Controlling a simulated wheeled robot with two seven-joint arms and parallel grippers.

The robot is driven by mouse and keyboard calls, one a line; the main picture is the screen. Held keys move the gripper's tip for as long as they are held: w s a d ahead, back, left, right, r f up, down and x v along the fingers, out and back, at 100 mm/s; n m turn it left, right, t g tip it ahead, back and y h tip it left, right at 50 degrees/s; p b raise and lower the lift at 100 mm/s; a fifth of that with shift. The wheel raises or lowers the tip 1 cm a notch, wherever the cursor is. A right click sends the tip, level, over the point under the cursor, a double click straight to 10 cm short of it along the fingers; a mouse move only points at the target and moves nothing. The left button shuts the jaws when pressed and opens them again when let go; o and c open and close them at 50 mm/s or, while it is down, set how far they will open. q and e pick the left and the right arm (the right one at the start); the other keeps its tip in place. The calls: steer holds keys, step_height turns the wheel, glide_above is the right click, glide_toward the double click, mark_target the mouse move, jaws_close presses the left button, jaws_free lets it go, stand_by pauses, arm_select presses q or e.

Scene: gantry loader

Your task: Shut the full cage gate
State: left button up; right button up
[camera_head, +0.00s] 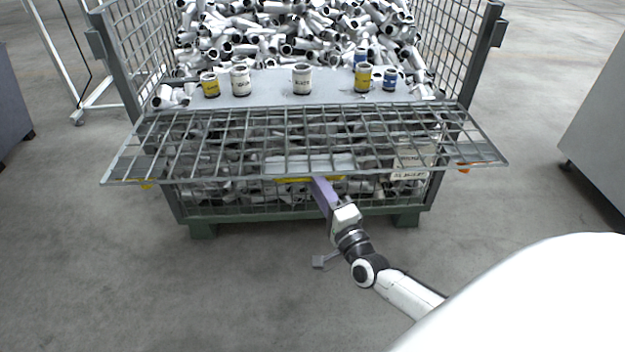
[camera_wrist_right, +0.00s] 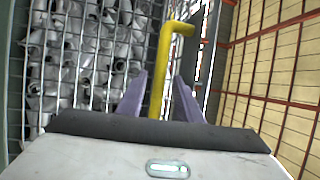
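The cage gate (camera_head: 220,155) is a grey wire mesh panel. In the head view it hangs out from the cage front toward me, lowered and roughly flat. A yellow handle (camera_head: 295,180) sits at the middle of its near edge. My right gripper (camera_head: 318,182) is at that edge by the handle. In the right wrist view the yellow handle (camera_wrist_right: 161,75) stands between the two purple fingers (camera_wrist_right: 161,85), with a gap showing beside it, so the gripper looks open around it. My left gripper is not in view.
The wire cage (camera_head: 120,60) is filled with grey pipe fittings (camera_head: 300,35). Grey cabinets flank both sides. The floor in front is clear.

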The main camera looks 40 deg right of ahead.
steer(key=shift+x, duration=0.9)
jaws_close()
